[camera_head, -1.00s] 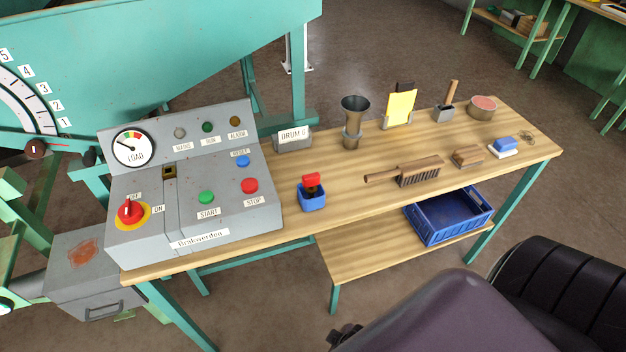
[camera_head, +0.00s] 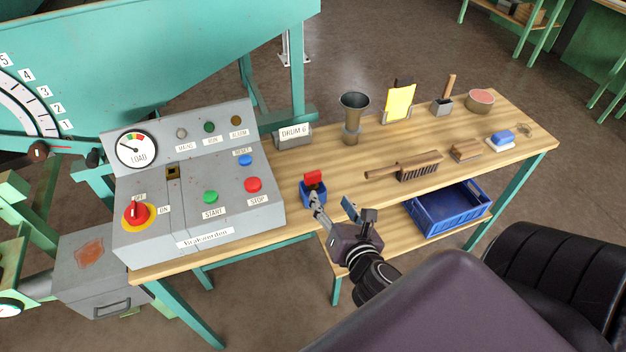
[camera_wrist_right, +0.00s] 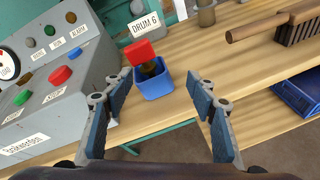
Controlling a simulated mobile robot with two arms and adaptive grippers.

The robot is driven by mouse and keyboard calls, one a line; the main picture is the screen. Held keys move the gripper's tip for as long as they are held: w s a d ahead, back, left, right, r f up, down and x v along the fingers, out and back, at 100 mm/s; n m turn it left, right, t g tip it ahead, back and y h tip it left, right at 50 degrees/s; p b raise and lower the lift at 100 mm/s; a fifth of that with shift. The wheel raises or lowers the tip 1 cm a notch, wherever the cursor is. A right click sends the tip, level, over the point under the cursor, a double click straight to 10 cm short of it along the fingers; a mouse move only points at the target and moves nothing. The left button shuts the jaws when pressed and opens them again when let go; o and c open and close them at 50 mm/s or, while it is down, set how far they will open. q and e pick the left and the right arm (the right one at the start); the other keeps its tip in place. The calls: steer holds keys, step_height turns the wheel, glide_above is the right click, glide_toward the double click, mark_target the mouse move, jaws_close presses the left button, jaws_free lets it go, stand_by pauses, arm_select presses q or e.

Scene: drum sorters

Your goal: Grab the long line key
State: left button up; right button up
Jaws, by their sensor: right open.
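A red-topped piece with a dark lower part (camera_head: 313,178), which looks like the key, stands in a small blue cup (camera_head: 309,201) near the front edge of the wooden bench, right of the control panel. My right gripper (camera_head: 332,205) is open and empty, at the bench's front edge just in front of and to the right of the cup. In the right wrist view the red top (camera_wrist_right: 140,52) and the blue cup (camera_wrist_right: 154,88) lie ahead, between and beyond the spread fingers (camera_wrist_right: 160,93). The key's lower end is hidden in the cup. My left gripper is not in view.
The grey control panel (camera_head: 228,209) stands left of the cup. A DRUM 6 sign (camera_head: 293,135) and a metal funnel (camera_head: 353,112) stand behind it. A brush (camera_head: 418,168) lies to the right. A blue crate (camera_head: 428,214) sits on the lower shelf.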

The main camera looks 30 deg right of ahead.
mark_target(314, 178)
steer(key=n, duration=0.1)
steer(key=r+n, duration=0.1)
steer(key=n, duration=0.1)
steer(key=w+a+r+n+t, duration=0.1)
steer(key=shift+n+y, duration=0.3)
steer(key=shift+n+t, duration=0.4)
steer(key=shift+n, duration=0.3)
steer(key=x, duration=0.2)
steer(key=p+x, duration=0.1)
steer(key=x, duration=0.4)
steer(key=shift+a+r+p, duration=0.15)
steer(key=shift+r+p, duration=0.2)
steer(key=shift+r, duration=0.05)
steer(key=shift+w+f, duration=0.25)
steer(key=shift+w, duration=0.3)
steer(key=c, duration=1.2)
steer(key=shift+c, duration=0.5)
steer(key=shift+r, duration=0.2)
